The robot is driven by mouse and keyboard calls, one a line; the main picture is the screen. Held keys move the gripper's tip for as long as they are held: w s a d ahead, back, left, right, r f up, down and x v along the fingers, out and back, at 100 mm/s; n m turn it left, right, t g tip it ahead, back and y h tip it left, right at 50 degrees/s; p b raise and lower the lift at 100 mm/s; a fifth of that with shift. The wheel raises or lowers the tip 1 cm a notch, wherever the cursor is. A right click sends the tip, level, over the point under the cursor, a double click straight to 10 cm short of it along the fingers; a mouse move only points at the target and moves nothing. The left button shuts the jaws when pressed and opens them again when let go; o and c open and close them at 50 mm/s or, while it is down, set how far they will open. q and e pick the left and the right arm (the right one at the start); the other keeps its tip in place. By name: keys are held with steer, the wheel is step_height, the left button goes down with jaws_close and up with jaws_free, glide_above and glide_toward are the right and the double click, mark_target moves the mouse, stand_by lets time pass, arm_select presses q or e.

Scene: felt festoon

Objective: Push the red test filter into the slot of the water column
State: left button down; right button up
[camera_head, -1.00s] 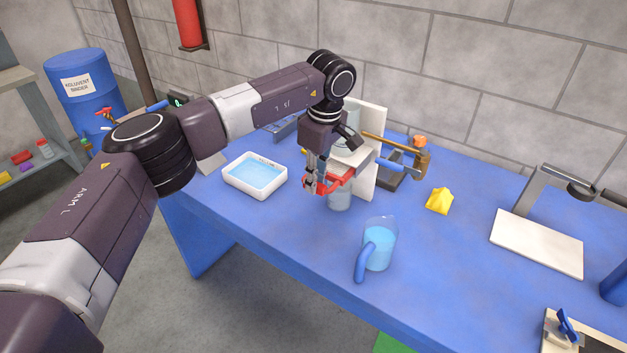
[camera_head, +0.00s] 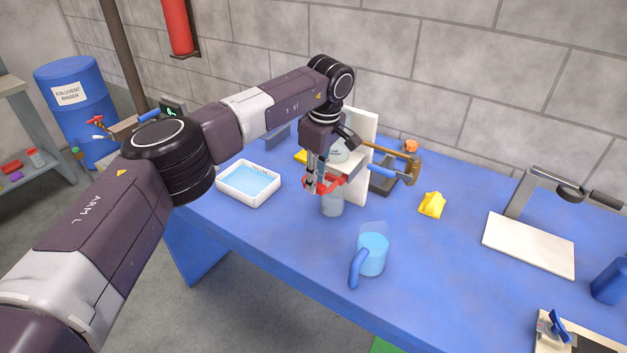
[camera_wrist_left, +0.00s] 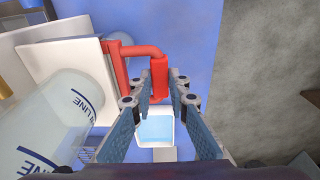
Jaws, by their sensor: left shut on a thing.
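The water column stands on the blue table, with a white back panel (camera_head: 362,140) and a clear lower cylinder (camera_head: 333,204). My left gripper (camera_head: 311,186) is beside the column's front, shut on the handle of the red test filter (camera_head: 328,184). In the left wrist view, the bent red handle of the filter (camera_wrist_left: 140,51) runs from the column's white block (camera_wrist_left: 60,50) to between the fingertips of the gripper (camera_wrist_left: 160,86). The filter's inner end is hidden at the block, so its depth in the slot cannot be told. My right gripper is not in view.
A white tray of blue liquid (camera_head: 248,183) lies left of the column. A blue-handled jug (camera_head: 372,254) stands in front. The table's right middle is mostly clear.

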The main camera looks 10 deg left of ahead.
arm_select(q)
steer(key=c, duration=1.8)
jaws_free()
steer(key=shift+w, duration=0.1)
steer(key=shift+o, duration=0.2)
step_height(320, 180, up, 12)
steer(key=d, duration=0.1)
steer(key=shift+s+d, duration=0.2)
steer(key=shift+s, duration=0.15)
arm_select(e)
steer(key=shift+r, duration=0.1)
